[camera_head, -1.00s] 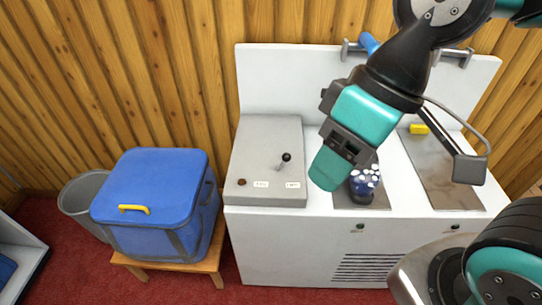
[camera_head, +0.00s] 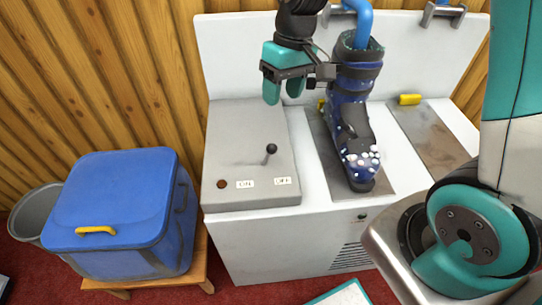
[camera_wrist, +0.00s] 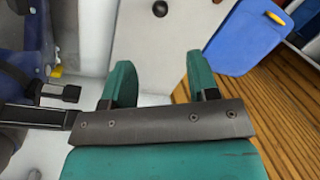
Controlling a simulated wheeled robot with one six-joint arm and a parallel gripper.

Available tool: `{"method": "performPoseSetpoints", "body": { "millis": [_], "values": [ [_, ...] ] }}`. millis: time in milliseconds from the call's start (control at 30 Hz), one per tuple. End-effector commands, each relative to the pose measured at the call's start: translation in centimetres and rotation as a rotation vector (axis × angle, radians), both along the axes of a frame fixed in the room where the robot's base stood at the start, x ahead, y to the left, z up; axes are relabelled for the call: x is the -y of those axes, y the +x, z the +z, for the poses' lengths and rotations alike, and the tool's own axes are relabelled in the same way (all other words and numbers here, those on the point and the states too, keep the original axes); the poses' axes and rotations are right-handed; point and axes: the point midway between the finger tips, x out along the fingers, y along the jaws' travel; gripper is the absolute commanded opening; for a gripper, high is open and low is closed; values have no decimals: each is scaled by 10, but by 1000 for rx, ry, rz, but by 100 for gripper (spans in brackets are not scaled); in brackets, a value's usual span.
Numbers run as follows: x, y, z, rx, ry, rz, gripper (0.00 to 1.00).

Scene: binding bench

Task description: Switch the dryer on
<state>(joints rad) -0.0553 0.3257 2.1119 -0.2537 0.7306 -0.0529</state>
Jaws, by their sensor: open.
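The dryer (camera_head: 235,235) is a white cabinet with a grey control box (camera_head: 225,135) on its left part. A short lever with a black knob (camera_head: 271,148) stands on the box and leans right, toward the OFF label (camera_head: 283,181). The ON label (camera_head: 245,184) is to its left, near a dark red-brown round button or lamp (camera_head: 222,183). My gripper (camera_head: 283,95) is open and empty, above and behind the lever, apart from it. In the wrist view its two teal fingers (camera_wrist: 162,75) point toward the box top, where dark round parts show.
A dark blue boot (camera_head: 352,120) stands on the dryer right of the control box, close to my gripper. A yellow block (camera_head: 409,99) lies farther right. A blue lidded box (camera_head: 120,205) sits on a wooden stool at left, beside a grey bin (camera_head: 35,212).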

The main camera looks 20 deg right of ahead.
Motion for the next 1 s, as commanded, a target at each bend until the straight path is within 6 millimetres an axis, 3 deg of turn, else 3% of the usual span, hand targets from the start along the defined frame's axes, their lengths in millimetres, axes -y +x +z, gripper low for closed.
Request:
{"method": "performPoseSetpoints", "body": {
  "millis": [700, 1000],
  "values": [
    [-26, -10, -143, -5, -1, 1, 54],
    [-30, -10, -165, 0, 0, -1, 54]
  ]
}}
